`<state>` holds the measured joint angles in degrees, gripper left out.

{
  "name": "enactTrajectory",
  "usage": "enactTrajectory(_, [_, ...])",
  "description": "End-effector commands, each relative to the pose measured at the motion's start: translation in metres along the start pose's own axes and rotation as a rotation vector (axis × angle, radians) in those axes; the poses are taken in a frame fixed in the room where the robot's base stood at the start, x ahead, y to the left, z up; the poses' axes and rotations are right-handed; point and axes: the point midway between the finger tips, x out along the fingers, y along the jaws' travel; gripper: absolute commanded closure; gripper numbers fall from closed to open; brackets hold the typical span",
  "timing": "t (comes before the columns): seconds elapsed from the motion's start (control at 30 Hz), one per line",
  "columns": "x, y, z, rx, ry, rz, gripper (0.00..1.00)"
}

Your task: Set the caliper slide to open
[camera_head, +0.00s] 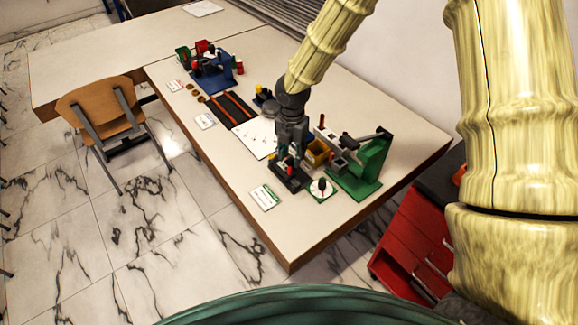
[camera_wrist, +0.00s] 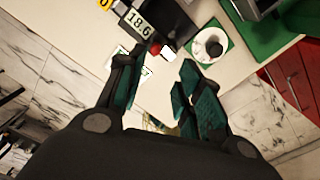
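The caliper appears to be the dark device with a numeric display (camera_wrist: 140,22) reading 18.6, at the top of the wrist view. A small red part (camera_wrist: 156,48) shows beside it, close to my fingertips. In the head view the dark device (camera_head: 289,181) sits near the table's front edge, under my gripper (camera_head: 290,158). In the wrist view my gripper (camera_wrist: 160,68) has its fingers apart with nothing clearly held between them. I cannot make out the caliper slide or its position, and my gripper partly hides the device in the head view.
A white dial pad with a black knob (camera_head: 321,190) and a green stand (camera_head: 366,168) are to the right. A yellow bin (camera_head: 317,153) stands behind. A card (camera_head: 265,198) lies left of the device. A blue fixture (camera_head: 213,76) is farther back. A red cabinet (camera_head: 413,240) is beside the table.

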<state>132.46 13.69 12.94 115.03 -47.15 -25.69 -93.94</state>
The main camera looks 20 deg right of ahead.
Motion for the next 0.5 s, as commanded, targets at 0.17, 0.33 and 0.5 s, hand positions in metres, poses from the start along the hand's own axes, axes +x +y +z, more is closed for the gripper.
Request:
enactTrajectory(0.17, [0.028, 0.005, 0.003, -0.001, 0.007, -0.006, 0.65])
enactTrajectory(0.33, [0.049, 0.006, 0.003, -0.002, 0.006, -0.006, 0.65])
enactTrajectory(0.5, [0.066, 0.006, 0.003, -0.002, 0.006, -0.006, 0.65])
